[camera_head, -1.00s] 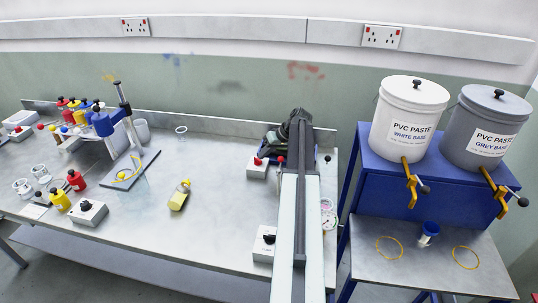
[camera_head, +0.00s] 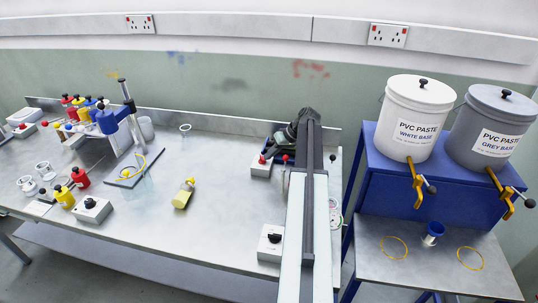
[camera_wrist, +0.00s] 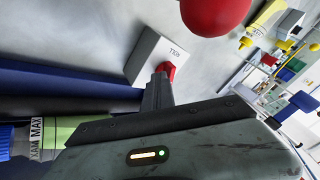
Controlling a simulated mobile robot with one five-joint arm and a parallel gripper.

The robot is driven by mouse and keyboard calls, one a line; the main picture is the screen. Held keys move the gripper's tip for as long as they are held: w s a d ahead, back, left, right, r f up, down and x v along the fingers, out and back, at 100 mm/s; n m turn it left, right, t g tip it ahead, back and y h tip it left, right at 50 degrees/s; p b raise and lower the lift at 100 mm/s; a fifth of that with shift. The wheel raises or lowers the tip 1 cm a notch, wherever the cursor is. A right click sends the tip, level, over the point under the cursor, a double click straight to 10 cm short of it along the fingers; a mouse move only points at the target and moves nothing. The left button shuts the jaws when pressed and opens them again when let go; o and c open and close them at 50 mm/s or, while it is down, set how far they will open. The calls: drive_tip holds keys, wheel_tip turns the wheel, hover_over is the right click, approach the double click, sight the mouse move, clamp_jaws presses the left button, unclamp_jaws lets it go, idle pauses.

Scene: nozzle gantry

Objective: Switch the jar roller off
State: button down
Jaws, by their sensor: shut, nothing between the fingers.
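My gripper (camera_head: 300,127) is at the far end of my arm, over the back right of the bench. In the wrist view its narrow grey fingers (camera_wrist: 157,92) are together, with nothing between them. The fingertips are close to a red switch (camera_wrist: 168,70) on a pale box (camera_wrist: 150,56) with a short label I cannot read surely; contact is unclear. A white box with a red knob (camera_head: 261,168) stands just below my gripper in the head view. I cannot make out for sure which thing is the jar roller. Dark blue and black bars (camera_wrist: 60,88) lie left of the box in the wrist view.
A large red ball (camera_wrist: 213,12) is close by the fingers. A black-knobbed box (camera_head: 270,243) stands left of my arm. A yellow bottle (camera_head: 183,194) lies mid-bench, with clear room around it. The blue paste stand (camera_head: 440,187) is at the right.

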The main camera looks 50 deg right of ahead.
drive_tip(key=shift+s+d, duration=0.15)
drive_tip(key=shift+d, duration=0.3)
drive_tip(key=d, duration=0.1)
drive_tip(key=s+d, duration=0.1)
drive_tip(key=d+p, duration=0.1)
drive_tip(key=shift+s+r, duration=0.35)
drive_tip(key=shift+r, duration=0.05)
drive_tip(key=s+a+p+v, duration=0.1)
drive_tip(key=p+v, duration=0.6)
drive_tip(key=v, duration=0.2)
